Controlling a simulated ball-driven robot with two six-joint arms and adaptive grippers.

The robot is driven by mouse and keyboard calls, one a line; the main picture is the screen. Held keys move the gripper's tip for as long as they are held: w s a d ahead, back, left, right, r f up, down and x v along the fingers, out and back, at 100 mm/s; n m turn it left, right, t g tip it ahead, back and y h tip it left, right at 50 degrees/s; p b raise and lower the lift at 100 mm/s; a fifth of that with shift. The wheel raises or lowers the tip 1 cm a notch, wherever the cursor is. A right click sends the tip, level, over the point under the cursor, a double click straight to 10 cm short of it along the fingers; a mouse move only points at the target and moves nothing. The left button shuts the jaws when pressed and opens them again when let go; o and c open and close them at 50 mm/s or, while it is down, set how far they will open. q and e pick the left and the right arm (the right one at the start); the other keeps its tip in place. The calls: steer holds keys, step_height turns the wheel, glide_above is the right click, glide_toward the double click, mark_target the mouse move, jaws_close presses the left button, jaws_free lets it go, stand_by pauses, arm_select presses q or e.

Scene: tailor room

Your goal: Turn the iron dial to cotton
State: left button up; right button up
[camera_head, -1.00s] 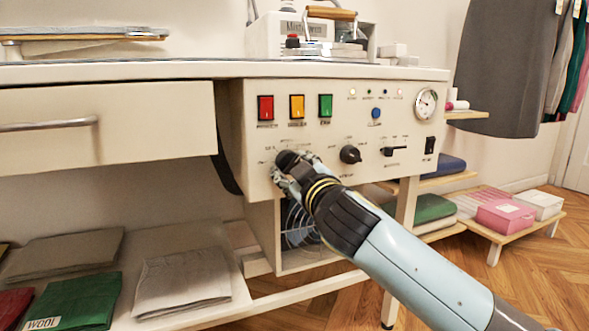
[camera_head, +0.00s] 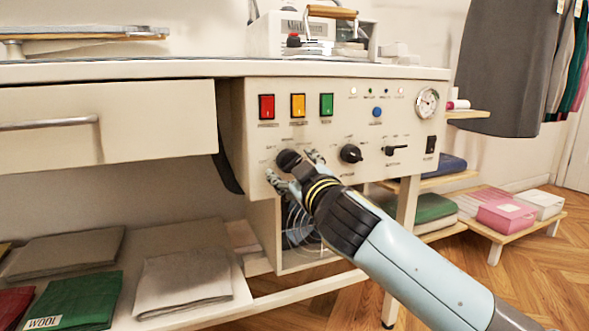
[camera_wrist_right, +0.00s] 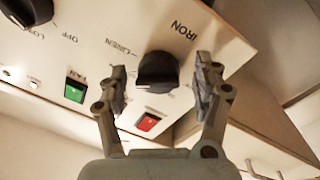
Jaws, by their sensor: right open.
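The iron dial is a black knob (camera_head: 288,160) at the lower left of the cream control panel. It also shows in the wrist view as a black dial (camera_wrist_right: 157,72) with the words IRON and LINEN printed near it. My right gripper (camera_wrist_right: 160,75) is open, with one finger on each side of the dial and a gap to both. In the head view, my right gripper (camera_head: 292,170) covers part of the panel around the dial. Which label the dial points to cannot be told. My left gripper is not in view.
Red (camera_head: 266,107), yellow (camera_head: 298,106) and green (camera_head: 327,105) switches are above. A drawer (camera_head: 105,125) is at left, and folded cloths lie on the shelf below.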

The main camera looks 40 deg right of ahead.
steer(key=shift+s, duration=0.1)
steer(key=v, duration=1.1)
steer(key=shift+s, duration=0.35)
steer(key=shift+a, duration=0.15)
